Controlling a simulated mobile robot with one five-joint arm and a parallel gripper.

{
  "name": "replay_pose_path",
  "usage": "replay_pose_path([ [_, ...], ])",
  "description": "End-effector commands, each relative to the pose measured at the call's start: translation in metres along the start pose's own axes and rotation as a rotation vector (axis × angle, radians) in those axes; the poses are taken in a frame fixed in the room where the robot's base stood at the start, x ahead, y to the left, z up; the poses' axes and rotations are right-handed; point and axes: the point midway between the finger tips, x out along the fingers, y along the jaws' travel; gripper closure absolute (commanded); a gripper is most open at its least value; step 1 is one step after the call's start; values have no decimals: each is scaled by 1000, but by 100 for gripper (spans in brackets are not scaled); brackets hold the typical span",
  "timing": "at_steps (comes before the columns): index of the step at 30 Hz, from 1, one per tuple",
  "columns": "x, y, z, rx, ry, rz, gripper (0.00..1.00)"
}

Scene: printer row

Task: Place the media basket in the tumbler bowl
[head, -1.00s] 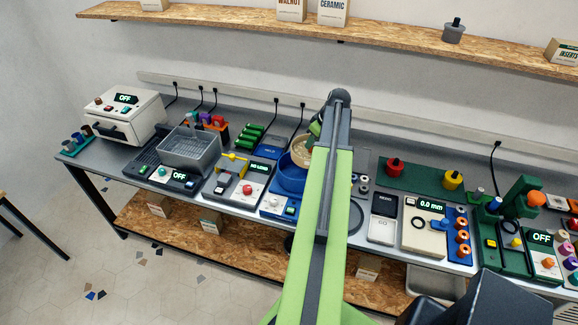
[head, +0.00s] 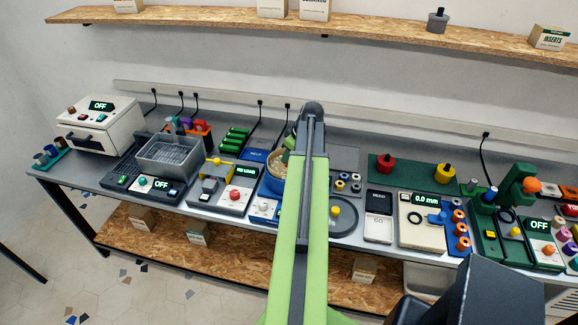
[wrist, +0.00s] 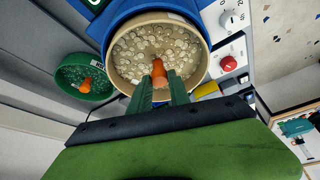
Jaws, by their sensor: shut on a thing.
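The media basket is a round beige tub of pale beads with an orange knob, seen in the wrist view (wrist: 117,68). My gripper (wrist: 160,88) has its green fingers shut on the orange knob. The blue tumbler bowl (wrist: 107,27) shows around the basket's upper edge. In the head view the blue bowl (head: 268,187) is left of my arm, with a bit of the beige basket (head: 283,158) at its back right. My arm hides much of both and my gripper there. I cannot tell whether the basket rests in the bowl or hangs just above it.
A green tub of beads with an orange knob (wrist: 72,79) stands at left in the wrist view. The red-button unit (head: 235,195) stands left of the bowl. A round plate with a yellow knob (head: 337,213) lies right of my arm.

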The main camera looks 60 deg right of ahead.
Motion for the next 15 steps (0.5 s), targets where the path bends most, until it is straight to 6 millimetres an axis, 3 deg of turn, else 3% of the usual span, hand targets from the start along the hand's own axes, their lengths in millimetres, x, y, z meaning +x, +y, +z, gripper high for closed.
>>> replay_pose_path([
  [1, 16, 0, 7, 1, 1, 0, 100],
  [4, 28, 0, 12, 1, 1, 0, 100],
  [15, 28, 1, 12, 2, 1, 1, 100],
])
